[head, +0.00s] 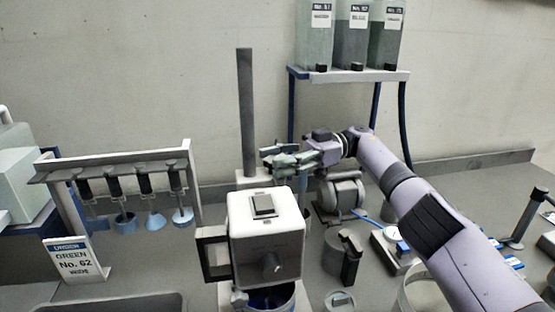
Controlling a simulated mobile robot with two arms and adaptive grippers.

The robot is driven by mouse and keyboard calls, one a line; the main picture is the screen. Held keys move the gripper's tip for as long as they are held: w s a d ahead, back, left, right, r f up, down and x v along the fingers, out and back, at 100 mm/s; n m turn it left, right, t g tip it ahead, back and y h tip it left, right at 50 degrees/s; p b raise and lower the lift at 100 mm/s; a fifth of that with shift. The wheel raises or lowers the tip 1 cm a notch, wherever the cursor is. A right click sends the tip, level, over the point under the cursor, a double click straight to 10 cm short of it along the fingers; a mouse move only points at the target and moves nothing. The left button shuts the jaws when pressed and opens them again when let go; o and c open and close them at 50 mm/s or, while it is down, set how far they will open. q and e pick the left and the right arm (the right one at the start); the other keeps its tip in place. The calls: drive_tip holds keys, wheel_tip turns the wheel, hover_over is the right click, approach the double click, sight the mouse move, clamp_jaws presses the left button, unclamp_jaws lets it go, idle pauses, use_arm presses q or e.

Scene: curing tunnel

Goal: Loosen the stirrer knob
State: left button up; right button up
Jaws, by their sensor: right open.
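The stirrer is a white box-shaped head (265,235) in front of a tall dark grey post (246,110). My right gripper (270,156) is open and looks empty, above and behind the head, just right of the post. It appears apart from both knobs. My left gripper is out of view.
A rack (110,172) with several hanging tools stands left, behind an order card (75,260) reading GREEN No. 62. A shelf (350,75) holds three labelled containers. A dark canister with a handle (343,258) stands right of the stirrer, near my right arm.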

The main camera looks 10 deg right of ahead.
wheel_tip(320, 180, up, 10)
drive_tip(key=shift+f, duration=0.1)
idle(0.5)
